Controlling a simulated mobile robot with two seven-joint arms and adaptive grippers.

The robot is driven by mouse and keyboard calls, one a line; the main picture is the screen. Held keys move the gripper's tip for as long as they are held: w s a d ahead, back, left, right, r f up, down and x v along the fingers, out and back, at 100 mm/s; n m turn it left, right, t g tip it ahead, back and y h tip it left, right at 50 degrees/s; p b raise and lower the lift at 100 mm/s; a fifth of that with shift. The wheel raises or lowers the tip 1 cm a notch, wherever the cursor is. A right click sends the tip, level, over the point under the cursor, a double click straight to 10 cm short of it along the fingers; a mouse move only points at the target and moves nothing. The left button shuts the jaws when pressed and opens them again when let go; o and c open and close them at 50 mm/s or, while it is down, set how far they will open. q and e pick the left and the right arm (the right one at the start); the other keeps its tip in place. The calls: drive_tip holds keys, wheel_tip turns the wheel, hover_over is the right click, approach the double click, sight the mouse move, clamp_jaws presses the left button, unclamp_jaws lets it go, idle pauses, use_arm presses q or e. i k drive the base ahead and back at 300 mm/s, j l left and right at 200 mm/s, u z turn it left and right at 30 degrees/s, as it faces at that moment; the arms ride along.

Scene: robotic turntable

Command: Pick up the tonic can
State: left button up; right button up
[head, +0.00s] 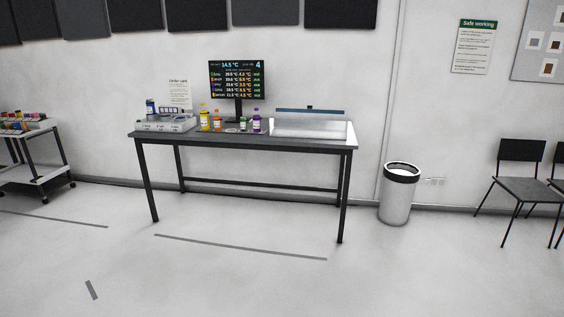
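A dark table (250,143) stands against the wall, some way off, with several small drink containers on it. A small blue container (150,107) stands at its left end, at a white box-like tray (166,124). Toward the middle are a yellow bottle (204,119), an orange one (218,122), a small green one (243,124) and a purple one (256,122). The labels are too small to read, so I cannot tell which is the tonic can. Neither of my grippers is in view.
A monitor (238,80) and a card (179,92) stand at the table's back. A trolley (35,178) is left; a bin (397,200) and chairs (522,187) are right. The floor in front is clear.

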sight(150, 103)
drive_tip(key=i, duration=1.65)
drive_tip(key=i+l+u, duration=0.1)
drive_tip(key=i+u, duration=0.15)
drive_tip(key=i, duration=0.25)
drive_tip(key=i+l+u, duration=0.15)
drive_tip(key=i+u, duration=0.15)
drive_tip(key=i, duration=0.25)
drive_tip(key=i+l+u, duration=0.25)
drive_tip(key=i, duration=0.2)
